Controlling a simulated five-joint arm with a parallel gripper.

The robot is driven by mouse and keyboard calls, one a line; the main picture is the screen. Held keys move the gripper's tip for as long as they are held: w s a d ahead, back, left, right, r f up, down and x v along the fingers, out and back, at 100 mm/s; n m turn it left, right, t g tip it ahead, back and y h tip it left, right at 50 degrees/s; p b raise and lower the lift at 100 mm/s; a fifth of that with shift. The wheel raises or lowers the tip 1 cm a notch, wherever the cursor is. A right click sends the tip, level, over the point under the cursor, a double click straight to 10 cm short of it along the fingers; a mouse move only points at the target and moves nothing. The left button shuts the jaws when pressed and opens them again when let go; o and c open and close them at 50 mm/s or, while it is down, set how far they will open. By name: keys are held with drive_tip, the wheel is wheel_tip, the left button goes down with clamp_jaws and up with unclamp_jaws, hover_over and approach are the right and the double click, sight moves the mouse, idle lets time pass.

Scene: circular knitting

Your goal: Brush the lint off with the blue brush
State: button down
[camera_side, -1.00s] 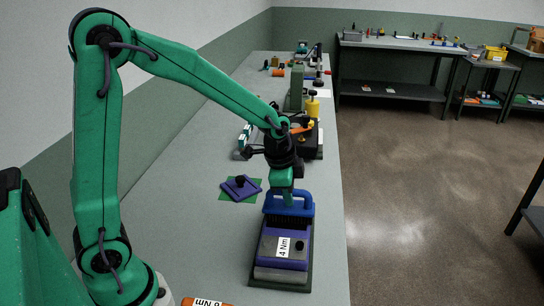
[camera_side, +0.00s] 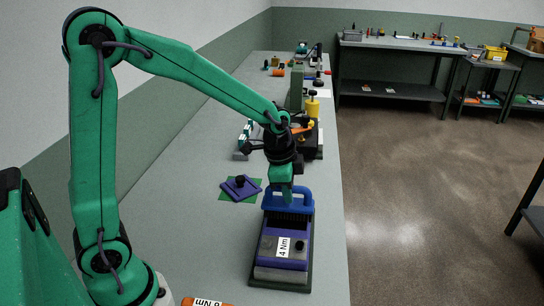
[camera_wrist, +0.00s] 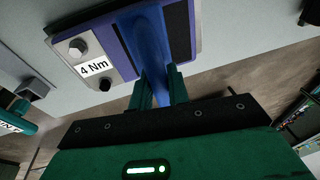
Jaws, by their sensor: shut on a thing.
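The blue brush (camera_side: 288,198) has a blue handle and dark bristles. In the side view it is at the far end of a purple and grey block (camera_side: 284,245) labelled "4 Nm", which lies on a dark green base. My gripper (camera_side: 285,189) is shut on the brush's handle from above. In the wrist view the blue brush (camera_wrist: 150,45) runs between the green fingers of my gripper (camera_wrist: 158,88), over the labelled block (camera_wrist: 93,67). The bristles look close to the block's far end; I cannot tell whether they touch it. I cannot make out any lint.
A purple plate with a black knob (camera_side: 241,187) lies on a green square left of the brush. A yellow cylinder (camera_side: 313,107) and a green column stand behind my gripper. An orange labelled thing (camera_side: 206,302) is at the near edge. The bench's right edge is close to the block.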

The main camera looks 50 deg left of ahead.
drive_tip(key=shift+w+v, duration=0.2)
drive_tip(key=shift+v, duration=0.75)
drive_tip(key=shift+w+v, duration=0.2)
drive_tip(key=shift+v, duration=0.7)
drive_tip(key=shift+w, duration=0.1)
